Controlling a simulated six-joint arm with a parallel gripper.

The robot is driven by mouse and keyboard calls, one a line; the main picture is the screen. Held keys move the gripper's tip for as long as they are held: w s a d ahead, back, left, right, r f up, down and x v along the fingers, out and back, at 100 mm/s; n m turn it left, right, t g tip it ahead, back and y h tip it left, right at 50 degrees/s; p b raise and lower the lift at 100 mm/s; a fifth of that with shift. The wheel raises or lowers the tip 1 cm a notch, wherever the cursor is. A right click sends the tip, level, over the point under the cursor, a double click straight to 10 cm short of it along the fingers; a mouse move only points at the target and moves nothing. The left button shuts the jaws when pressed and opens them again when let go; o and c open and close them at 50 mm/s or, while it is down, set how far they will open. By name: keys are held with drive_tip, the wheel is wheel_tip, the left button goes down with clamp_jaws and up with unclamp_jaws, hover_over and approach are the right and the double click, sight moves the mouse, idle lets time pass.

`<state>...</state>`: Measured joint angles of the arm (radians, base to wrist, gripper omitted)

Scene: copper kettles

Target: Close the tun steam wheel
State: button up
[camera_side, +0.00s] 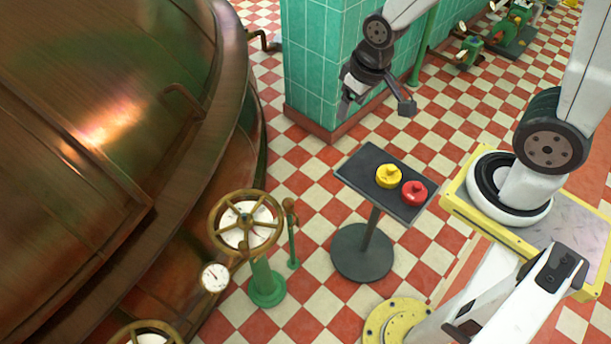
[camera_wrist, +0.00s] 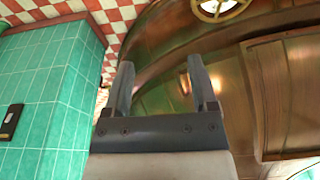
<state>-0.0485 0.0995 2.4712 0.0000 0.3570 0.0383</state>
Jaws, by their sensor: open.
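A brass spoked handwheel (camera_side: 245,222) with a white dial behind it stands on a green pedestal beside the copper vessel (camera_side: 110,130). A second brass wheel (camera_side: 147,334) is cut off by the bottom edge of the side view. I cannot tell from labels which one is the tun steam wheel. My gripper (camera_side: 375,104) hangs before the green tiled column, well above and to the right of the wheels, touching neither. In the wrist view, its two fingers (camera_wrist: 161,64) are apart with nothing between them. A brass wheel (camera_wrist: 220,8) shows at the top edge there, partly cut off.
A small dark stand (camera_side: 362,170) holds a yellow lidded item (camera_side: 389,176) and a red one (camera_side: 414,192). A pressure gauge (camera_side: 214,277) and a thin green post with a lever (camera_side: 291,230) flank the pedestal. The tiled column (camera_side: 318,60) is close to my gripper.

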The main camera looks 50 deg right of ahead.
drive_tip(key=w+a+f, duration=0.5)
drive_tip(key=w+a, duration=0.1)
drive_tip(key=w, duration=0.1)
drive_tip(key=n+g, duration=0.1)
drive_tip(key=g, duration=0.1)
hover_over(245, 249)
drive_tip(key=w+d, duration=0.1)
drive_tip(key=w, duration=0.1)
drive_tip(key=f, duration=2.2)
drive_tip(key=shift+s+f, duration=0.15)
drive_tip(key=shift+s, duration=0.1)
drive_tip(key=shift+s+a+f, duration=0.2)
drive_tip(key=shift+a+f, duration=0.1)
drive_tip(key=shift+f, duration=0.15)
drive_tip(key=shift+f, duration=0.2)
drive_tip(key=shift+f, duration=3.7)
